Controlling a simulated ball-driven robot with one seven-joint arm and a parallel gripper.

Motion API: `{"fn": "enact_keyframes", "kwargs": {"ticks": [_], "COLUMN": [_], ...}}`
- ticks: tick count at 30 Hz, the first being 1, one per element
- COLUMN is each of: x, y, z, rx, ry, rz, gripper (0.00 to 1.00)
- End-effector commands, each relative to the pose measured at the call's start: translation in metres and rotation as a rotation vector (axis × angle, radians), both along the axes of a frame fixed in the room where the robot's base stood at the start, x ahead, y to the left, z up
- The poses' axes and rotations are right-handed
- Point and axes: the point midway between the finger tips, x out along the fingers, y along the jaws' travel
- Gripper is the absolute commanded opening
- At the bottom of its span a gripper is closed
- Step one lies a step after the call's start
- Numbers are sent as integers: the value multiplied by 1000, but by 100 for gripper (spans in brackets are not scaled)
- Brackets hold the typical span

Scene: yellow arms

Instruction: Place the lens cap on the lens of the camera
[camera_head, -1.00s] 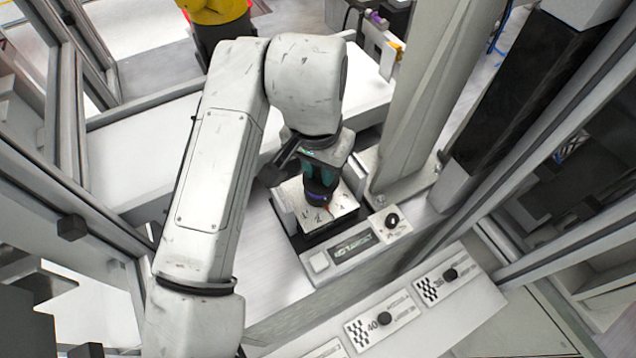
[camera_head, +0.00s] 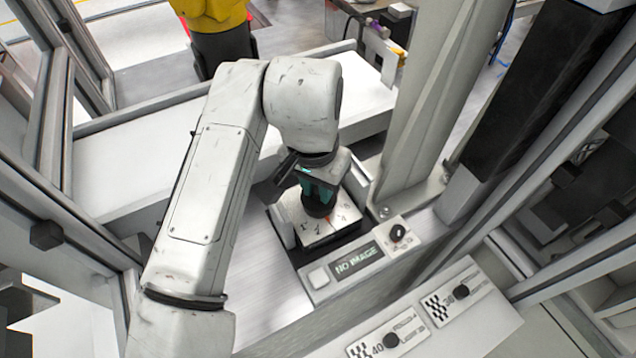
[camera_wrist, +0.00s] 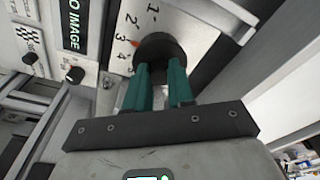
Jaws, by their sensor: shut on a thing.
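My gripper (camera_head: 318,190) points down over a white plate (camera_head: 335,224) marked with numbers and a red pointer. In the head view the dark piece (camera_head: 318,209) is low against the plate's middle.
In front of the plate is a panel with a display (camera_head: 359,260) reading "NO IMAGE", a black knob (camera_head: 398,232) and a white button (camera_head: 319,278). A sloped panel (camera_head: 480,322) with more knobs lies nearer. A grey post (camera_head: 425,110) stands close at right.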

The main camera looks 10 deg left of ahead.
Motion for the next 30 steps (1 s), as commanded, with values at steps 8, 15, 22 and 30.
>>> {"fn": "enact_keyframes", "kwargs": {"ticks": [8, 15, 22, 30], "x": [0, 0, -1, -7], "y": [0, 0, 1, 3], "z": [-1, 0, 19, 74], "rx": [0, 0, 1, 1], "ry": [0, 0, -3, -4], "rz": [0, 0, -1, -2], "gripper": [47, 48, 48, 48]}}
